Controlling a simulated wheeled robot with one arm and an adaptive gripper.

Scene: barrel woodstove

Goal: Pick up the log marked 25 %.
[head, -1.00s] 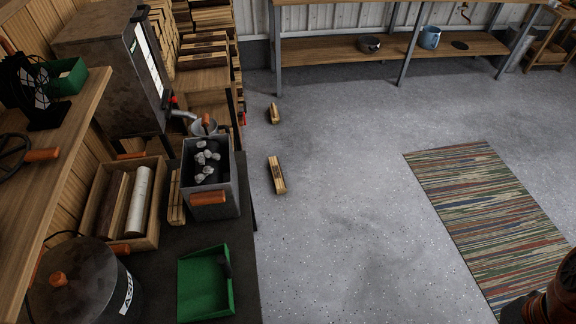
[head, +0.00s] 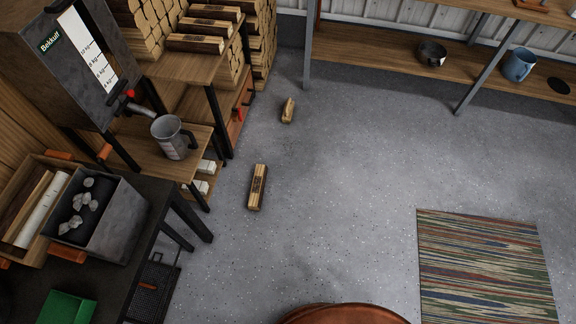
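A split log (head: 257,187) lies on the grey floor left of centre, with a dark marking on its top that is too small to read. A second, shorter-looking log (head: 288,110) lies farther back on the floor; no marking on it is legible. Three bark-edged logs (head: 215,12), (head: 208,27), (head: 196,44) lie side by side on the wooden rack at the top left, with marks too small to read. I cannot tell which log says 25 %. My gripper is not in view.
At left are a dispenser (head: 75,60), a metal jug (head: 174,140), a grey bin of pale lumps (head: 113,222) and a green tray (head: 65,308). A striped rug (head: 485,265) lies at right. A low shelf (head: 390,50) stands behind. The middle floor is clear.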

